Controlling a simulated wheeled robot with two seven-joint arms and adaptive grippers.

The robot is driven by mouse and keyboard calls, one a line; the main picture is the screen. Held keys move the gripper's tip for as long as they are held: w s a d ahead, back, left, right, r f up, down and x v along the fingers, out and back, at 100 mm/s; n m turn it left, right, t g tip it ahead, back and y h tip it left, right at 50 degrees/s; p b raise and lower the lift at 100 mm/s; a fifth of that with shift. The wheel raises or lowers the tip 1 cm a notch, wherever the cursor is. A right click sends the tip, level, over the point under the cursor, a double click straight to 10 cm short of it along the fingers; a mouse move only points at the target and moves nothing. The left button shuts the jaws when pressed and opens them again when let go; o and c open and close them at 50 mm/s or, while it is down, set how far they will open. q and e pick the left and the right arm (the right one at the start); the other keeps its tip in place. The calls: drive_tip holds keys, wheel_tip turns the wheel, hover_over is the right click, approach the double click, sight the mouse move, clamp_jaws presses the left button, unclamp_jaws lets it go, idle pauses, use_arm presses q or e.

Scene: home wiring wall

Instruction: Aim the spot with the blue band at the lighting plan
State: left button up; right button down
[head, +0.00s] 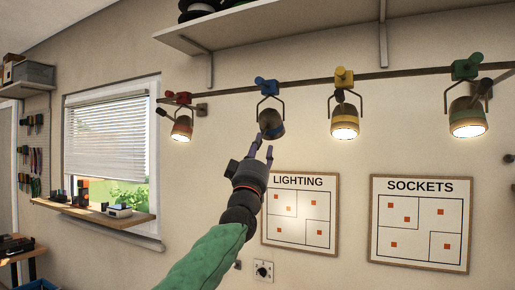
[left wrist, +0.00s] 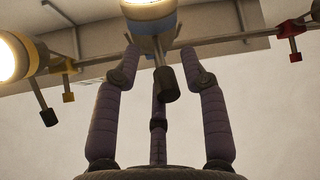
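The spot with the blue band (head: 270,122) hangs in a bracket under a blue clamp (head: 266,86) on the wall rail. In the left wrist view its blue band (left wrist: 155,24) and lit face show at the top, with a dark stub handle (left wrist: 166,85) sticking out from it. My left gripper (head: 262,146) is just below this spot. In the wrist view its fingers (left wrist: 166,62) are spread, with the handle between them; contact cannot be told. The lighting plan (head: 299,211) is a framed board on the wall, below and right of the spot. My right gripper is not in view.
Spots under red (head: 181,125), yellow (head: 344,119) and green (head: 468,115) clamps hang on the same rail (head: 310,84). A shelf (head: 300,28) is above. The sockets board (head: 420,222) is right of the lighting plan. A window (head: 105,140) is at left.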

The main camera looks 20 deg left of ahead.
use_arm(q)
drive_tip(key=shift+s+a+r, duration=0.1)
drive_tip(key=shift+s+r, duration=0.15)
drive_tip(key=shift+s, duration=0.05)
drive_tip(key=v, duration=1.2)
drive_tip(key=shift+w+f, duration=0.1)
drive_tip(key=shift+w, duration=0.05)
idle(0.4)
